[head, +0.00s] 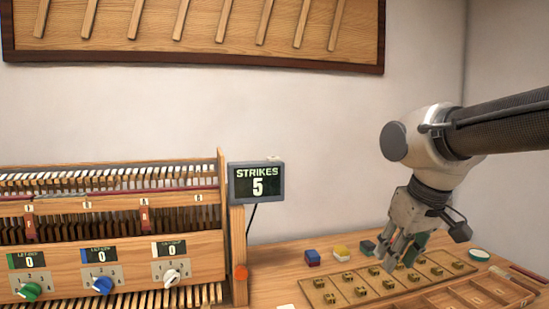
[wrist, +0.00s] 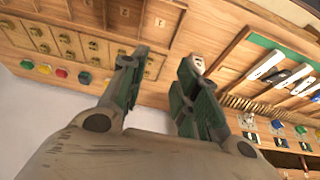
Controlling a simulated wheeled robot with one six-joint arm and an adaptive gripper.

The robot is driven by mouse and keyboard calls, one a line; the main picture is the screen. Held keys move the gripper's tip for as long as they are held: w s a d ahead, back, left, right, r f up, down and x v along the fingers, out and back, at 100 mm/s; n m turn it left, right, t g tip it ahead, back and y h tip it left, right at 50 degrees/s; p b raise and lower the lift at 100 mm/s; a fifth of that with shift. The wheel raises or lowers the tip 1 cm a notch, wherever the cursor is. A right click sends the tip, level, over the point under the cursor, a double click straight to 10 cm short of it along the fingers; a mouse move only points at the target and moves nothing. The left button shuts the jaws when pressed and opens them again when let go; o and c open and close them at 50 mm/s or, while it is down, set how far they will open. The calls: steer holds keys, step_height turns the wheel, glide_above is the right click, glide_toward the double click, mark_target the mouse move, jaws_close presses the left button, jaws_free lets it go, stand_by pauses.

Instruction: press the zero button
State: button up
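The counter box (head: 257,183) reads "STRIKES 5" and stands on a wooden post right of the key action. A small pale button-like piece (head: 273,158) sits on its top edge. An orange knob or button (head: 240,272) is on the post below. I cannot read a zero label on either. My gripper (head: 393,258) is well to the right of both, pointing down over the right part of the bench. In the wrist view its two green-padded fingers (wrist: 163,58) are apart, with nothing seen held between them.
The key action has green (head: 29,291), blue (head: 103,285) and white dials (head: 171,277), with displays reading 0. A compartment board (head: 345,293) with small brass pieces lies below my gripper. Small coloured blocks (head: 312,257) stand behind it. The space between counter and gripper looks clear.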

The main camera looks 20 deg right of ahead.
jaws_close()
stand_by(1.2)
